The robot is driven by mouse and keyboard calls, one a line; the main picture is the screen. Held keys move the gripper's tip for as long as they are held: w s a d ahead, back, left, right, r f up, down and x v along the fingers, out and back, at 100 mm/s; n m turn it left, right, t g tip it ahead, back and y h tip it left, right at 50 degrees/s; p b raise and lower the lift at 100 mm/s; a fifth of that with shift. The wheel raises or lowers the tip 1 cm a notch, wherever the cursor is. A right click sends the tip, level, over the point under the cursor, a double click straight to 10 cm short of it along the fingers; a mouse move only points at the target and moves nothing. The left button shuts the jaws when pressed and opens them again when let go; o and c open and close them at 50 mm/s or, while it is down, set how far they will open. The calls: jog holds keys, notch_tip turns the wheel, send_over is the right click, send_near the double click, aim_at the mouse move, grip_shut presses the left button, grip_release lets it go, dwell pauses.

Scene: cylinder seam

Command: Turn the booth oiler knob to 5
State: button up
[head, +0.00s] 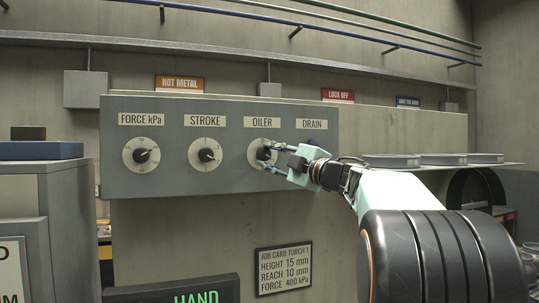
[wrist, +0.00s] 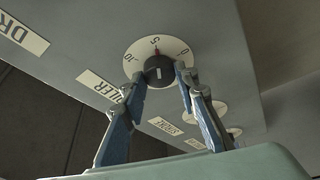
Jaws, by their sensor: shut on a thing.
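The oiler knob (head: 263,153) is a dark knob on a pale round dial under the OILER label on the grey panel (head: 220,180). My gripper (head: 270,154) reaches in from the right. In the wrist view my gripper (wrist: 163,76) has one finger on each side of the knob and is shut on it.
The stroke knob (head: 206,155) and force knob (head: 141,155) are to the left on the same panel. The DRAIN label (head: 312,125) shows above my gripper, which covers the area below it. A job card (head: 284,268) hangs below the panel.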

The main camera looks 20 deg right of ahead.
jog(key=shift+r, duration=0.1)
jog(key=o, duration=1.1)
jog(key=v, duration=1.2)
